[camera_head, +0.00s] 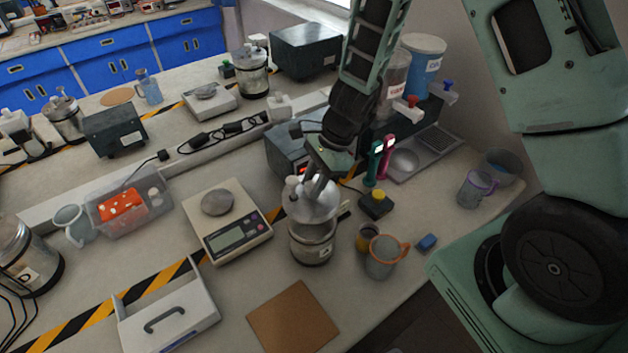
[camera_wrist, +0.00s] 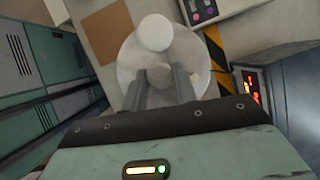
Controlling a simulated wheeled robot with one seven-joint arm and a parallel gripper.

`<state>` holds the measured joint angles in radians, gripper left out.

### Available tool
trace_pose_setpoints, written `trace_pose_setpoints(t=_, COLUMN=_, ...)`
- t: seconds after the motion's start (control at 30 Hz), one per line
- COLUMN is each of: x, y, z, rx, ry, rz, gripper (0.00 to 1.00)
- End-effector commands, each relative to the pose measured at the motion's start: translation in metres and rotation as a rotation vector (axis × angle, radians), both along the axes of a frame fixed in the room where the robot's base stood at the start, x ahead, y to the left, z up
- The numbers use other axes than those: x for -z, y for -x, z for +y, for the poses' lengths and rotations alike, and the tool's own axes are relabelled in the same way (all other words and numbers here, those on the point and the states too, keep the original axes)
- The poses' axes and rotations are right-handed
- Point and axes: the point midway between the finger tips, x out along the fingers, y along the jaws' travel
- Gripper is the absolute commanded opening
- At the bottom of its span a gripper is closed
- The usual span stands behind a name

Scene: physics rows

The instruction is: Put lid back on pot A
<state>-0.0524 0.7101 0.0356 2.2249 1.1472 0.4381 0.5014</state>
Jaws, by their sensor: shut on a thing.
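A glass pot (camera_head: 311,247) with a dark base band stands on the bench near the middle in the head view; its label is too small to read surely. My gripper (camera_head: 314,183) is above it, shut on a pale round lid (camera_head: 322,208). In the wrist view the lid (camera_wrist: 192,52) lies under my gripper (camera_wrist: 160,80), with a greyish knob between the fingers and a white round piece beyond it. The lid is over the pot's mouth and looks slightly tilted. I cannot tell whether its rim touches the pot.
A scale (camera_head: 228,239) stands left of the pot. A yellow-topped black block (camera_head: 377,204) is behind. A brown mat (camera_head: 293,318) lies in front. Another lidded pot (camera_head: 27,262) is far left.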

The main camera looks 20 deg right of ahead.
Motion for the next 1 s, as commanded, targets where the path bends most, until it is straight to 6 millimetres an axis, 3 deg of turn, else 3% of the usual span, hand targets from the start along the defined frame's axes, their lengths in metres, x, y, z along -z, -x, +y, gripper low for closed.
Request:
trace_pose_setpoints(t=0.63, x=0.055, y=0.0, z=0.0, rx=0.0, ry=-0.001, rz=0.0, gripper=0.0)
trace_pose_setpoints(t=1.0, x=0.062, y=0.0, z=0.0, rx=0.0, ry=0.0, rz=0.0, gripper=0.0)
